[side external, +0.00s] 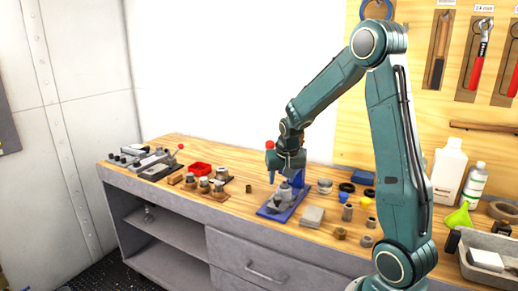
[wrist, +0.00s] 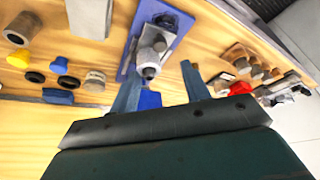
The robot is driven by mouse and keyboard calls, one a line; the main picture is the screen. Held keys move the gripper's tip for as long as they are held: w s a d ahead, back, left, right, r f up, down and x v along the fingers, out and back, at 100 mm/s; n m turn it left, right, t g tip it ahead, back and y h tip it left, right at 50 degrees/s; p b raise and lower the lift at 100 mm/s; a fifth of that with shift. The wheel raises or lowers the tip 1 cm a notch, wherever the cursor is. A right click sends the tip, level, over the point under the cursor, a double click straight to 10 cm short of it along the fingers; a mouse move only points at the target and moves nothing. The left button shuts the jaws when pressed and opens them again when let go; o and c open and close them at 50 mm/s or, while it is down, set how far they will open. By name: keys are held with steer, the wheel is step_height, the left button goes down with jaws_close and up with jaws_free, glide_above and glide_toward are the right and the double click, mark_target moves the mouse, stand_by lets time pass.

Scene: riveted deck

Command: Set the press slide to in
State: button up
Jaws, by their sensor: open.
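The press stands on the wooden bench top, with a blue base plate (side external: 270,213) and a grey metal block and post, the apparent slide (side external: 283,199), on it. In the wrist view the blue plate (wrist: 172,32) carries the grey slide part (wrist: 150,58), just beyond my fingers. A blue upright (side external: 298,178) rises behind my gripper, and a red knob (side external: 270,145) shows beside my wrist. My gripper (side external: 280,178) is open and empty, above the press. In the wrist view my fingers (wrist: 160,86) are spread apart. Whether the slide is in or out I cannot tell.
A grey block (side external: 312,216) lies right of the press. Several metal and brass parts, black rings and a yellow piece (side external: 367,201) lie further right. Bottles (side external: 450,168) stand at the right.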

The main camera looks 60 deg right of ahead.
mark_target(278, 198)
steer(key=shift+x, duration=5.1)
steer(key=shift+d, duration=0.1)
jaws_close()
